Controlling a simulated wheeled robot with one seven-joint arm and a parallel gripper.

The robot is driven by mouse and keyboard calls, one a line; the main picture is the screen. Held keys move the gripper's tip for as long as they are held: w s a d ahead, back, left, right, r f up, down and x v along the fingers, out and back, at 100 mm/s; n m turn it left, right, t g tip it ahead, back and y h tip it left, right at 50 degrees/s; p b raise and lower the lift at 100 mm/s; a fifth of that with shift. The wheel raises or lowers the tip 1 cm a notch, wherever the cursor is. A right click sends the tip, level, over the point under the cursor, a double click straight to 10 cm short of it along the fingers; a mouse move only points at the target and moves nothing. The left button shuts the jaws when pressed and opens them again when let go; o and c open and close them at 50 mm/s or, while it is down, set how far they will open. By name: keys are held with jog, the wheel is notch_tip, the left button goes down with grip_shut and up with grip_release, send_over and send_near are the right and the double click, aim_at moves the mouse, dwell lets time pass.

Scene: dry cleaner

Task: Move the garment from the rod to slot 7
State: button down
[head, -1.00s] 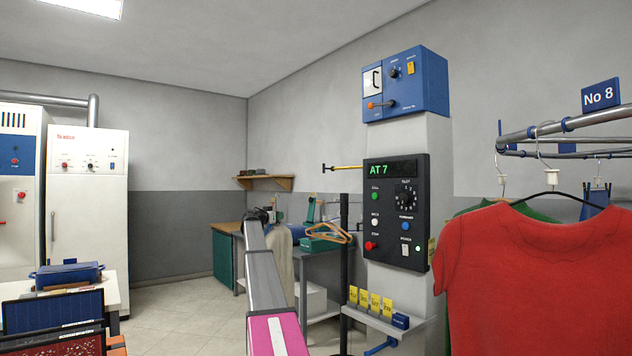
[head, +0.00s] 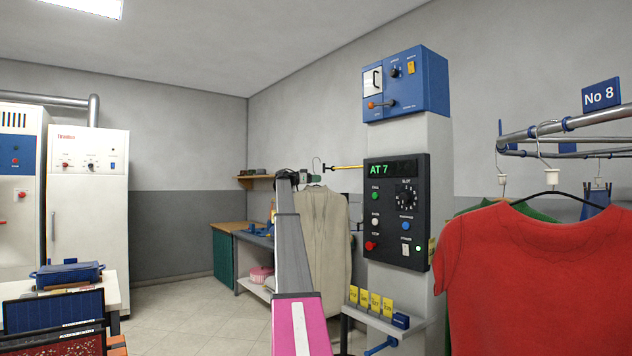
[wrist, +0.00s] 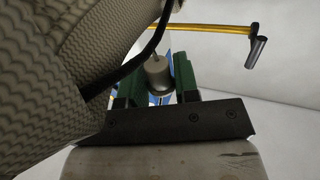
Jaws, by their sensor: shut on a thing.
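The garment, a beige knit sleeveless top (head: 322,240), hangs from a hanger in my gripper (head: 304,178) in the head view. In the wrist view my gripper (wrist: 158,85) has its green fingers shut on the hanger's white neck (wrist: 157,72); the garment (wrist: 60,70) fills the left side. A yellow rod (head: 348,168) with a dark end sticks out from the right, close beside the hanger hook; it also shows in the wrist view (wrist: 205,28). The hook looks apart from it, though contact is hard to judge. The control panel (head: 395,210) reads "AT 7". No label for slot 7 is visible.
A rail (head: 570,122) with a "No 8" sign (head: 600,95) stands at right, with a red shirt (head: 535,275) hanging in front. The column (head: 408,140) with a blue box stands between garment and rail. A table (head: 250,236) is behind my arm.

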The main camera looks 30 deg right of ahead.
jog(key=s+a, duration=0.2)
jog(key=a, duration=2.2)
jog(key=shift+s, duration=0.15)
